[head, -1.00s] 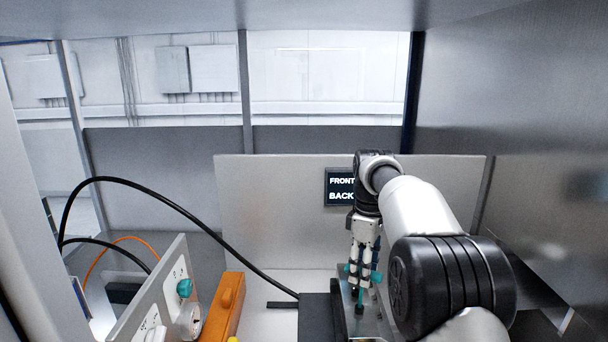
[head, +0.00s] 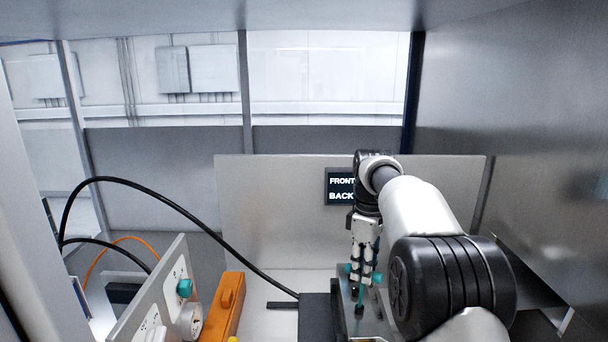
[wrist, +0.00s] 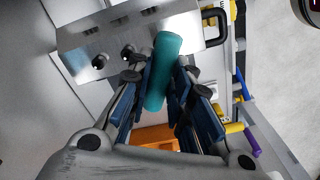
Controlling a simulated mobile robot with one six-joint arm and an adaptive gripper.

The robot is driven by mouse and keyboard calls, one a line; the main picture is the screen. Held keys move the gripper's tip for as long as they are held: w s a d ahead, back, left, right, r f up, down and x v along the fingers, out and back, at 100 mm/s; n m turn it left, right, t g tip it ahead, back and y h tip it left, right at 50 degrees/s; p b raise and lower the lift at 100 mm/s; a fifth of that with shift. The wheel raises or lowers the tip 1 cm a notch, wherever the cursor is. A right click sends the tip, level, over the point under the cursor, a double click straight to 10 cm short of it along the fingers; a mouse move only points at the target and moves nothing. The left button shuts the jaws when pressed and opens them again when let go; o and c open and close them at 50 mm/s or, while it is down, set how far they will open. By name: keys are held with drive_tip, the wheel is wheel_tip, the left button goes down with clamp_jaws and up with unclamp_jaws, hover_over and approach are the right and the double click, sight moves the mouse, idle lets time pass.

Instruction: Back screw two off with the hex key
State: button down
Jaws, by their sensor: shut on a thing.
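My gripper (head: 361,272) points down over a metal block and is shut on the teal handle of the hex key (head: 377,278). The handle shows as a teal bar between the blue finger pads in the wrist view (wrist: 163,72). The key's thin shaft runs down below the fingers in the head view, and its lower end is near a dark fitting on the block. I cannot tell whether it sits in a screw. Two dark round screw heads, one on the left (wrist: 99,61) and one on the right (wrist: 127,52), show on the shiny plate (wrist: 85,40). Which is screw two is unclear.
A black box (head: 315,315) with a cable stands left of the block. Further left are an orange block (head: 228,300) and a panel with a teal knob (head: 184,288). A sign reading FRONT and BACK (head: 340,187) is on the back plate. A metal wall closes the right side.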

drive_tip(key=shift+r+n+p, duration=0.15)
drive_tip(key=shift+n+p, duration=0.6)
drive_tip(key=shift+n, duration=0.25)
drive_tip(key=n+p, duration=0.2)
drive_tip(key=n, duration=0.2)
drive_tip(key=shift+n, duration=0.3)
drive_tip(key=c, duration=1.4)
unclamp_jaws()
drive_tip(key=shift+o, duration=0.2)
drive_tip(key=shift+r, duration=2.85)
